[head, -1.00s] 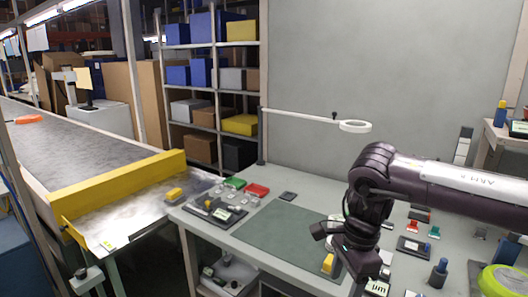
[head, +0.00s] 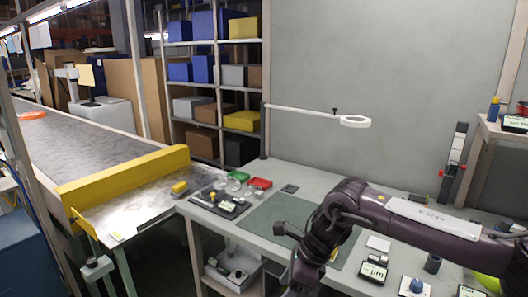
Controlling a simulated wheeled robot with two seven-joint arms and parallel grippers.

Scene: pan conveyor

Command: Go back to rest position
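My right arm comes in from the right over the workbench (head: 262,172). My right gripper (head: 297,262) hangs low at the front of the green-grey mat (head: 270,222), above the bench's front edge. Its dark fingers blend into the wrist, so I cannot tell how far apart they are. I see nothing clearly held in it. My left gripper and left arm are not in view.
A conveyor (head: 85,150) with a yellow end bar (head: 125,174) is at the left. A ring lamp (head: 354,121) reaches over the bench. Small parts and labelled trays (head: 373,272) lie right of the mat. A blue-and-yellow bottle (head: 493,109) stands on a shelf.

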